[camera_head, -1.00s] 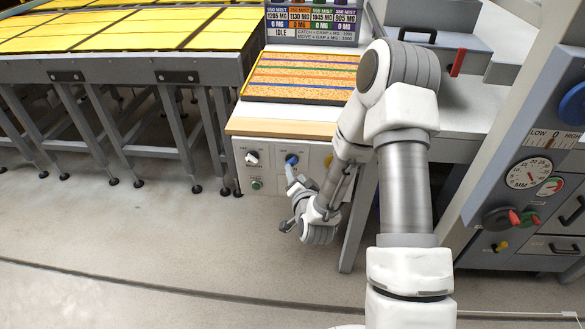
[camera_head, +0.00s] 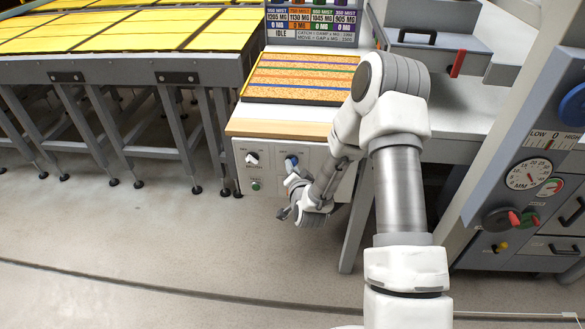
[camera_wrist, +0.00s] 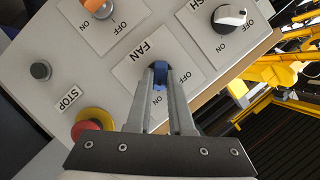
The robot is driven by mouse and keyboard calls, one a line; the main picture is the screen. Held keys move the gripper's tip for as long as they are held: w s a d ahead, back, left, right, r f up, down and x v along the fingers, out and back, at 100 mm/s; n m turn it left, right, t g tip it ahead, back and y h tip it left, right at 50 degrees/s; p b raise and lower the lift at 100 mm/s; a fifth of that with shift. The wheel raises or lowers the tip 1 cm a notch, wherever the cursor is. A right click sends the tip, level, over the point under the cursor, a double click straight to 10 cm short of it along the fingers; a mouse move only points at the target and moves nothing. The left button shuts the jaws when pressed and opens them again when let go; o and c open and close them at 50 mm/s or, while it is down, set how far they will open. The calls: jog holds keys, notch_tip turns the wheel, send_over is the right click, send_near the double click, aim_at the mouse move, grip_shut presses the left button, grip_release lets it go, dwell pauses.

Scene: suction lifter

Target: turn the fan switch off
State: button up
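The blue fan switch (camera_wrist: 159,80) sits on a white plate marked FAN, ON and OFF in the wrist view. In the head view the blue switch (camera_head: 291,161) is on the front of the light panel. My gripper (camera_wrist: 160,72) points at the panel with its two fingers apart, one on each side of the blue knob. I cannot tell whether the fingers touch the knob. The fingers hide part of it, so which way it is turned is not clear. In the head view my gripper (camera_head: 289,180) is just below the switch.
A black-and-white switch (camera_wrist: 229,16), an orange switch (camera_wrist: 98,7), a dark button (camera_wrist: 40,70) and a red stop button (camera_wrist: 92,124) share the panel. A wooden edge (camera_head: 277,130) juts above the panel. The floor in front is clear.

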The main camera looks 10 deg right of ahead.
jog(key=shift+n, duration=0.3)
grip_shut()
jog(key=n+g+h, duration=0.1)
jog(key=n+h, duration=0.1)
jog(key=n, duration=0.2)
jog(key=n+h, duration=0.3)
jog(key=a+n+g+h, duration=0.1)
jog(key=n+h, duration=0.1)
jog(key=n, duration=0.2)
jog(key=shift+w+a+n+g+h, duration=0.1)
jog(key=shift+w+n+g+h, duration=0.1)
jog(key=shift+n+g+h, duration=0.1)
dwell(0.3)
dwell(0.4)
jog(key=o, duration=0.8)
grip_release()
jog(key=shift+c, duration=0.2)
